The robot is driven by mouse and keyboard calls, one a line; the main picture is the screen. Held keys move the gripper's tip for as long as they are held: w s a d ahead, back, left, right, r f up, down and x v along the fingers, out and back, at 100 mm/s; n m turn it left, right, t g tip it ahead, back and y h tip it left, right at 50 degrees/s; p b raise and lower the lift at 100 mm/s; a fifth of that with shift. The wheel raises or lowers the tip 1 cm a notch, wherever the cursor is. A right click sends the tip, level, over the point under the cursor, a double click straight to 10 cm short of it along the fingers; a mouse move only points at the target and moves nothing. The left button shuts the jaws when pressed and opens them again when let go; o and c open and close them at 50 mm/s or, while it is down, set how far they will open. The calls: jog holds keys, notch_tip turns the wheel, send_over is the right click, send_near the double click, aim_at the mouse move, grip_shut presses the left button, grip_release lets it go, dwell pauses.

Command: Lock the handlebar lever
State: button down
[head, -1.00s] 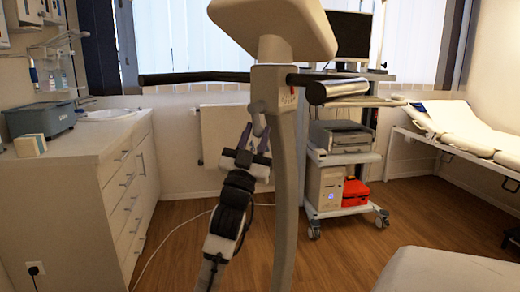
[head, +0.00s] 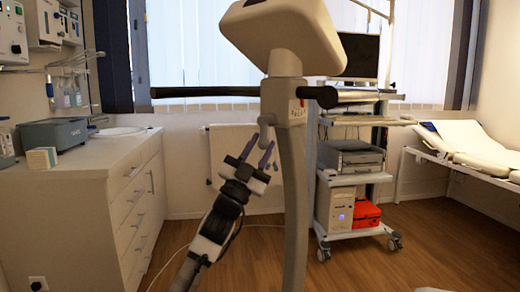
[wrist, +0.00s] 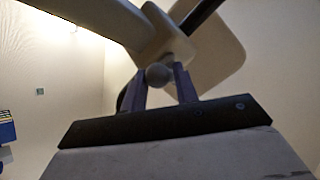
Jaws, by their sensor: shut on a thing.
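A beige stand with a tilted box-shaped top (head: 283,35) rises in the middle of the head view on a curved post (head: 294,190). Its dark handlebar (head: 205,92) runs left and right below the top. A small grey lever with a round knob (head: 266,121) sits on the post just under the handlebar. My gripper (head: 262,143) reaches up from below, its purple fingers at the lever. In the wrist view, my gripper (wrist: 158,82) has its fingers on both sides of the knob (wrist: 158,74), shut on it. The fingertips are partly hidden by the knob.
A white cabinet (head: 95,195) with drawers stands at left. A wheeled cart (head: 350,172) with a computer and red case (head: 367,215) is behind the post at right. An examination couch (head: 465,158) is at far right. Wooden floor is clear between.

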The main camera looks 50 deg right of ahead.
jog(key=c, duration=1.2)
grip_release()
jog(key=shift+s+d+g, duration=0.15)
jog(key=shift+s+g, duration=0.15)
jog(key=shift+s, duration=0.05)
jog(key=shift+o, duration=0.2)
jog(key=shift+w, duration=0.15)
jog(key=shift+r, duration=0.1)
notch_tip(320, 180, up, 20)
jog(key=p, duration=0.2)
jog(key=shift+p, duration=0.4)
